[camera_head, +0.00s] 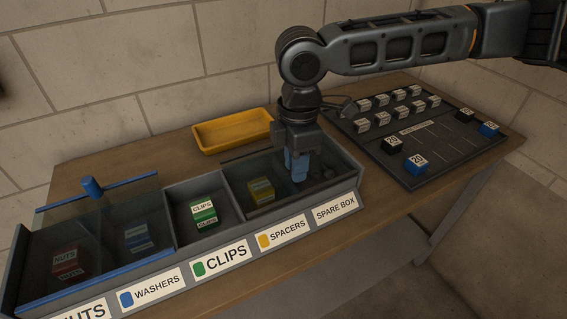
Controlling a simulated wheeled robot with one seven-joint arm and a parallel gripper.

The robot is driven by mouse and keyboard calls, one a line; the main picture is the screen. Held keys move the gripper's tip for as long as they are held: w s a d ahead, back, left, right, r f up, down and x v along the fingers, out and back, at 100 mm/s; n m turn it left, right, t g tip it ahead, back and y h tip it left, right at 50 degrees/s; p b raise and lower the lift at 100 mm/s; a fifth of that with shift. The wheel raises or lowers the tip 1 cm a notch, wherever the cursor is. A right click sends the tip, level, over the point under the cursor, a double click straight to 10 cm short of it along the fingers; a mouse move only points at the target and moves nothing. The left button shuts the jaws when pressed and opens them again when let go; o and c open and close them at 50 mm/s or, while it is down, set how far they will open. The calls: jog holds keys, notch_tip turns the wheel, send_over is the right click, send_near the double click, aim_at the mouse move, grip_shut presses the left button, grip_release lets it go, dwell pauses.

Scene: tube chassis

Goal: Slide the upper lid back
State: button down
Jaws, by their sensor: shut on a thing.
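A long grey box (173,213) with several compartments stands on the table. A clear lid with blue edges and an upright blue knob (92,187) covers the nuts and washers compartments at the left. A darker see-through pane (240,172) lies over the spacers compartment. My gripper (297,172) points down at the spare box end, shut on a blue piece (298,167). I cannot tell whether this piece is a knob on the pane or a loose thing; its lower end is hard to make out. The clips compartment is uncovered, with a green block (203,214) inside.
A yellow tray (232,131) stands behind the box. At the right, a dark board (430,138) holds several small labelled blocks, with black and blue ones along its edges. A red block (68,262) and a blue block (137,238) show under the left lid.

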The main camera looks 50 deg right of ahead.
jog(key=shift+d, duration=0.25)
jog(key=c, duration=1.2)
grip_release()
jog(key=o, duration=0.3)
notch_tip(320, 180, up, 8)
jog(key=shift+f+b, duration=0.1)
jog(key=shift+b, duration=0.25)
jog(key=shift+a, duration=0.1)
